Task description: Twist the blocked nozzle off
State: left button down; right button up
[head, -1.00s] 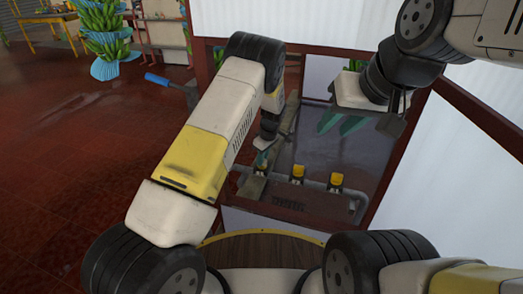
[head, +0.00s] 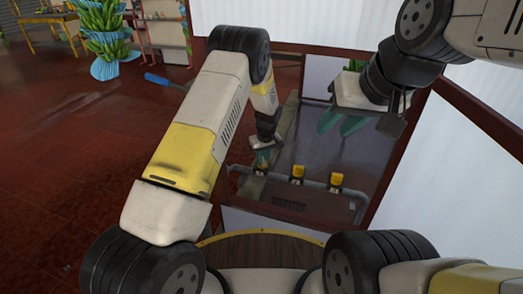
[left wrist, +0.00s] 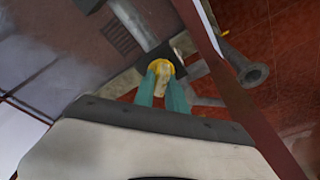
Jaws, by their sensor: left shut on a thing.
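Three yellow nozzles stand in a row on a grey pipe: a left one (head: 260,169), a middle one (head: 298,174) and a right one (head: 336,181). My left gripper (head: 262,160) points down at the left nozzle and is shut on it. In the left wrist view, the teal fingers of my left gripper (left wrist: 161,86) sit on either side of this yellow nozzle (left wrist: 159,67); its lower part is between them. I cannot tell a blockage from these views. My right gripper (head: 340,123) is empty and raised above and behind the right nozzle, its teal fingers apart.
The grey pipe (head: 318,186) runs low inside a dark red frame (head: 395,150) with pale panels around it. A blue-handled tool (head: 163,80) shows left of my left arm. Green banana bunches (head: 102,25) hang at the far left. Red floor is open on the left.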

pick_arm(q)
jog(key=m, duration=0.3)
jog(key=shift+a+h, duration=0.1)
jog(key=shift+h, duration=0.3)
jog(key=shift+m, duration=0.9)
jog(key=m+h, duration=0.1)
jog(key=m, duration=0.3)
jog(key=shift+r, duration=0.2)
